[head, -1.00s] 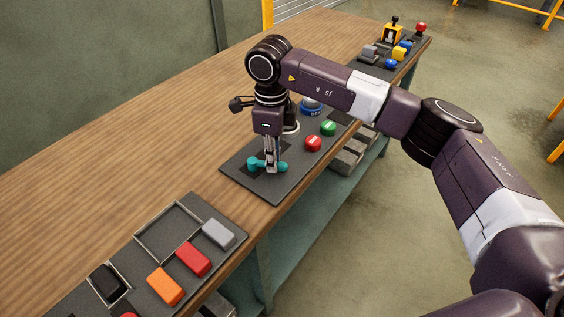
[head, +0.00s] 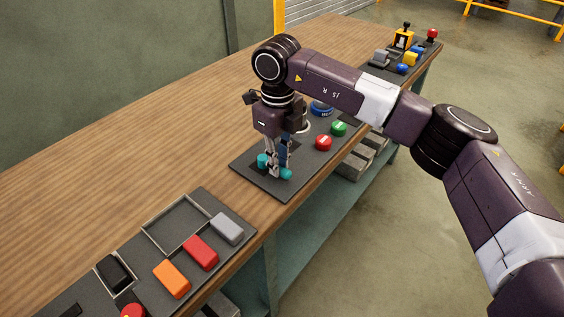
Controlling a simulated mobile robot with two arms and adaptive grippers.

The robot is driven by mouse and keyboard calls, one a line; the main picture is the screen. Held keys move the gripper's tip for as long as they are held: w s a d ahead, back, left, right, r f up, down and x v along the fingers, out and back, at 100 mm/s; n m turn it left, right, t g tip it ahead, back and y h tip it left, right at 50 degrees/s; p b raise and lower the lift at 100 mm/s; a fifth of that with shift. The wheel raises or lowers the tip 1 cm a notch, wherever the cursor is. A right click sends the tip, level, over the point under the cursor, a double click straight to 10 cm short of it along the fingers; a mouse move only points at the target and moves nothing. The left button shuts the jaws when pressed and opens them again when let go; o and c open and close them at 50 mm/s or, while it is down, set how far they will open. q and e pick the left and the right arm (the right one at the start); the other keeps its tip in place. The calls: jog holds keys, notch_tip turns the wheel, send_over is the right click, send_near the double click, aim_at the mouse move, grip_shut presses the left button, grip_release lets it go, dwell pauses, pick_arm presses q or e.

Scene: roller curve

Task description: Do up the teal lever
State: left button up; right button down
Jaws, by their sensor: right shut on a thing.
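The teal lever (head: 262,160) is on a dark panel (head: 275,192) at the edge of the wooden bench, in the head view. Its two ends show on either side of my right gripper's fingers; its middle is hidden behind them. My right gripper (head: 274,172) points down from above and is shut on the teal lever. The lever lies slanted, from upper left to lower right in the picture. My left gripper is not in view.
A red button (head: 323,143), a green button (head: 339,128) and a blue round part (head: 321,109) share the panel. Nearer stands a tray panel with grey (head: 227,229), red (head: 201,253) and orange (head: 172,279) blocks. The bench left of the panel is bare.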

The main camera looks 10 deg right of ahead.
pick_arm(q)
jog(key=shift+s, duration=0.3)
pick_arm(e)
jog(key=shift+r, duration=0.1)
jog(key=c, duration=1.9)
grip_release()
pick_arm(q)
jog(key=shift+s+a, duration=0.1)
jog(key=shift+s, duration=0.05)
pick_arm(e)
notch_tip(320, 180, up, 12)
